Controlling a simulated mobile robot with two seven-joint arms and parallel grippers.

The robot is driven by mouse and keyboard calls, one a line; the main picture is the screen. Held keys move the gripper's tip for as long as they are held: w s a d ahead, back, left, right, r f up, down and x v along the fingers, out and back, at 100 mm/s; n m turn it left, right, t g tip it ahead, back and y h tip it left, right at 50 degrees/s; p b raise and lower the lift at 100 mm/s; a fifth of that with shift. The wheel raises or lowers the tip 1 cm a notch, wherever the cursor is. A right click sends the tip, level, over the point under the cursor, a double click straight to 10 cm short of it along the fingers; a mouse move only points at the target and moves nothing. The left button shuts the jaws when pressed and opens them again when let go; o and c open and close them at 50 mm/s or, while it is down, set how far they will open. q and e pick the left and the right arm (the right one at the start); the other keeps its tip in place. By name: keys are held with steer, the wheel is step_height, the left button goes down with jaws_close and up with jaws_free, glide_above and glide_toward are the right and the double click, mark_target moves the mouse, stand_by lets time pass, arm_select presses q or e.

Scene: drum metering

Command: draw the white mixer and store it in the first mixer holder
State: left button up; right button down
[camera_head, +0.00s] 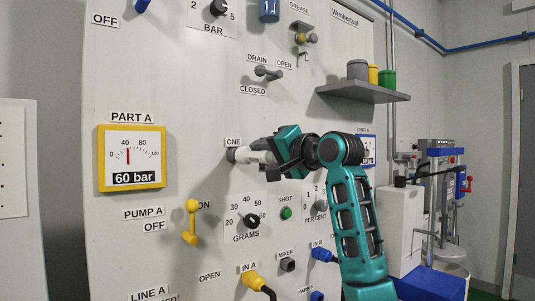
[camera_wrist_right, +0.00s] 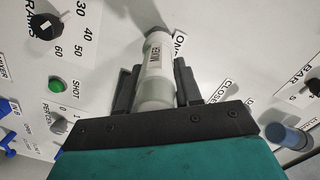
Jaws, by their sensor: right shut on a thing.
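The white mixer (camera_head: 257,156) is a pale cylinder lying nearly level, pointing at the panel. In the right wrist view the white mixer (camera_wrist_right: 157,75) carries a MIXER label and sits between both dark fingers. My right gripper (camera_head: 274,152) is shut on it. The mixer's far end meets the grey holder (camera_head: 232,154) below the ONE label; I cannot tell how deep it sits. My left gripper is not in view.
The MIXER port (camera_head: 287,265) is low on the white panel. A yellow gauge (camera_head: 131,158) and a yellow lever (camera_head: 191,222) are to the left. A grey shelf (camera_head: 362,92) with pots juts out at upper right. The dosing knob (camera_head: 252,220) is below the gripper.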

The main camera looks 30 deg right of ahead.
steer(key=shift+w, duration=0.75)
steer(key=shift+r, duration=0.1)
steer(key=c, duration=0.7)
jaws_free()
steer(key=s, duration=0.4)
steer(key=s+d+b, duration=0.1)
steer(key=s, duration=0.3)
steer(key=s+b, duration=0.1)
steer(key=s, duration=0.4)
steer(key=shift+d+r, duration=0.2)
steer(key=shift+d, duration=0.1)
steer(key=shift+w, duration=0.1)
